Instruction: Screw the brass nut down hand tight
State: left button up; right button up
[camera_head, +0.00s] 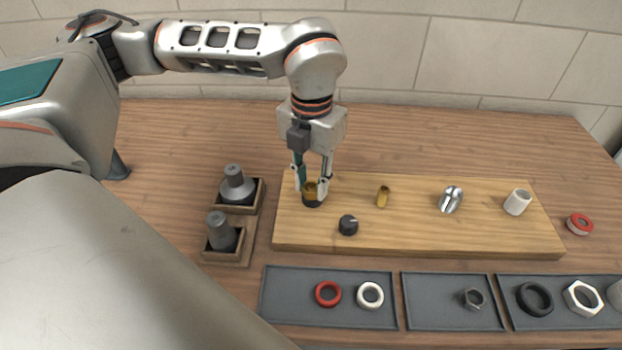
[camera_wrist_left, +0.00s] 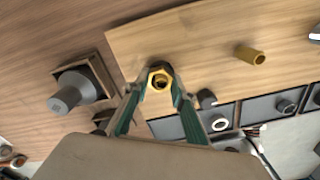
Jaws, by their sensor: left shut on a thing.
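The brass nut (camera_head: 310,188) sits at the top of a dark fitting (camera_head: 312,202) on the left part of the wooden board (camera_head: 420,238). It also shows in the left wrist view (camera_wrist_left: 160,79), as a gold hexagonal ring with an open centre. My left gripper (camera_head: 313,186) points straight down from above, with its fingers on either side of the nut and shut on it. In the left wrist view the green-sided fingers (camera_wrist_left: 158,92) reach up to the nut. How far the nut is down on the fitting cannot be told. My right gripper is not in view.
On the board stand a black knob (camera_head: 348,225), a brass piece (camera_head: 382,196), a chrome fitting (camera_head: 451,199) and a white cylinder (camera_head: 517,202). Wooden holders with grey plugs (camera_head: 221,238) stand to the left. Grey trays (camera_head: 385,315) with rings lie in front. The table behind the board is clear.

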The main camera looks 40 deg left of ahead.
pick_arm(q)
jog(key=shift+m+p, duration=0.45)
jog(key=shift+m, duration=0.95)
jog(key=o, duration=1.2)
jog(key=o, duration=0.8)
jog(key=shift+r, duration=0.1)
